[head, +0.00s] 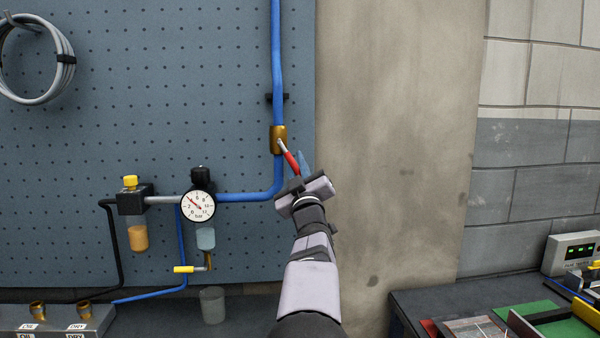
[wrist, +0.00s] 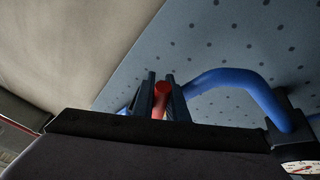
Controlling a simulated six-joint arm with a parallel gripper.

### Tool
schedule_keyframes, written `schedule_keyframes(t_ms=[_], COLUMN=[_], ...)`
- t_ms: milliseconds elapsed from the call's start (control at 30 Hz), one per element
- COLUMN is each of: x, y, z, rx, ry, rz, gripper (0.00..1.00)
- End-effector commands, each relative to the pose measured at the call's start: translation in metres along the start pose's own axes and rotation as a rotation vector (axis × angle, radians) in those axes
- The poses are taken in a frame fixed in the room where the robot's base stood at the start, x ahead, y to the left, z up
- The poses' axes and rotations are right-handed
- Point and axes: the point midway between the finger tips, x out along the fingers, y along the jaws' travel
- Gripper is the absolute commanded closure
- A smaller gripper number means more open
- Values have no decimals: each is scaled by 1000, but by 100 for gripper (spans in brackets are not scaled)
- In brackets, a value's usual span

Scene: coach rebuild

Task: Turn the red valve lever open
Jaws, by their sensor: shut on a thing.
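The red valve lever (head: 291,161) is joined to a brass valve body (head: 278,139) on the vertical blue pipe. It slants down and to the right from the valve, neither in line with the pipe nor square across it. My gripper (head: 299,168) reaches up from below and is shut on the lever near its lower end. In the wrist view the red lever end (wrist: 162,90) sits between the two dark fingers of my gripper (wrist: 161,98). The valve body cannot be made out in the wrist view.
A pressure gauge (head: 198,205) and a yellow-handled valve (head: 184,269) are on the lines at lower left. A hose coil (head: 62,58) hangs at upper left on the pegboard (head: 160,90). The concrete pillar (head: 400,130) to the right is bare. A cluttered bench is at lower right.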

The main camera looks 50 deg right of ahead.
Motion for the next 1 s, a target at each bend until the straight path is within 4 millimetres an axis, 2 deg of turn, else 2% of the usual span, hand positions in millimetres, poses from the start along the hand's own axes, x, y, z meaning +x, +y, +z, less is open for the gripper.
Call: schedule_keyframes(t_ms=[33,500,533,600,1000], x=[1,2,2,2,0], y=[1,2,2,2,-3], z=[-8,-12,-12,-11,-3], rx=[9,23,23,23,21], ry=[16,15,16,15,0], rz=[8,15,15,15,7], gripper=[100,100,85,68,68])
